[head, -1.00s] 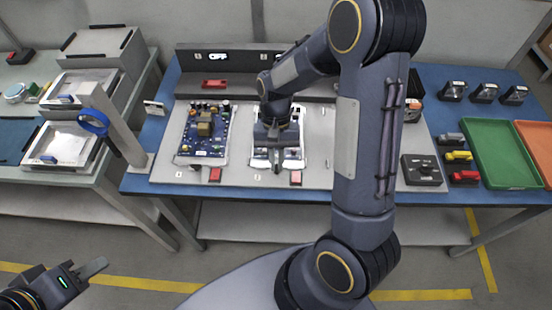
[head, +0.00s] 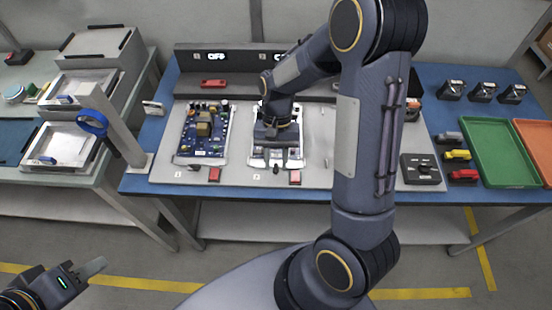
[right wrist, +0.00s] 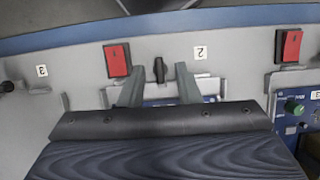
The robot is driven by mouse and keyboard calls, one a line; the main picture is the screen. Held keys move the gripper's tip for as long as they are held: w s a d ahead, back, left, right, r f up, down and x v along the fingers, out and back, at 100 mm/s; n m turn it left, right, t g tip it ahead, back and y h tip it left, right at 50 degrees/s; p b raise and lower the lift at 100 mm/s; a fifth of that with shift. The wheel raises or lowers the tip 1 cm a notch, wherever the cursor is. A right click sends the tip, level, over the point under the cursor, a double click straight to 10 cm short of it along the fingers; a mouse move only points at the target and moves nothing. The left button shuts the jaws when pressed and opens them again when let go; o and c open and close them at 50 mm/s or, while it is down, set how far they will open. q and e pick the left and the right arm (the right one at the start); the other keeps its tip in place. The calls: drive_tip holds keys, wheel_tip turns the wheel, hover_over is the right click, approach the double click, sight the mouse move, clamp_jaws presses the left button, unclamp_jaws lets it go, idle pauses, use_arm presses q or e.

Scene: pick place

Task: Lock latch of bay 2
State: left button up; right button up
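The bay 2 latch is a small black knob (right wrist: 160,70), set between a red block (right wrist: 117,60) and the label "2" (right wrist: 200,52) in the right wrist view. It also shows in the head view at the front of bay 2 (head: 276,170). My right gripper (right wrist: 160,82) is open, with one fingertip on each side just short of the latch, and holds nothing. In the head view my right gripper (head: 277,148) is over bay 2 and hides part of it. My left gripper (head: 92,268) is far off at lower left, its opening unclear.
Bay 1 (head: 203,130) to the left holds a blue circuit board. A black box (head: 422,169), small coloured parts (head: 458,156) and a green tray (head: 500,150) are at the right. My right arm hides the bench right of bay 2.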

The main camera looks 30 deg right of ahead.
drive_tip(key=v, duration=0.7)
drive_tip(key=shift+w+r, duration=0.2)
drive_tip(key=shift+r, duration=0.15)
drive_tip(key=shift+d, duration=0.1)
drive_tip(key=s+a+r+n+t, duration=0.1)
drive_tip(key=s+r+t, duration=0.3)
drive_tip(key=s, duration=0.4)
drive_tip(key=s+a+r+n+t+y, duration=0.1)
drive_tip(key=s+a+r+n+t, duration=0.1)
drive_tip(key=s+r+t, duration=0.3)
drive_tip(key=s+n, duration=0.1)
drive_tip(key=s, duration=0.1)
drive_tip(key=shift+s+a+n, duration=0.15)
drive_tip(key=shift+s+n, duration=0.2)
drive_tip(key=shift+n, duration=0.05)
drive_tip(key=shift+r, duration=0.1)
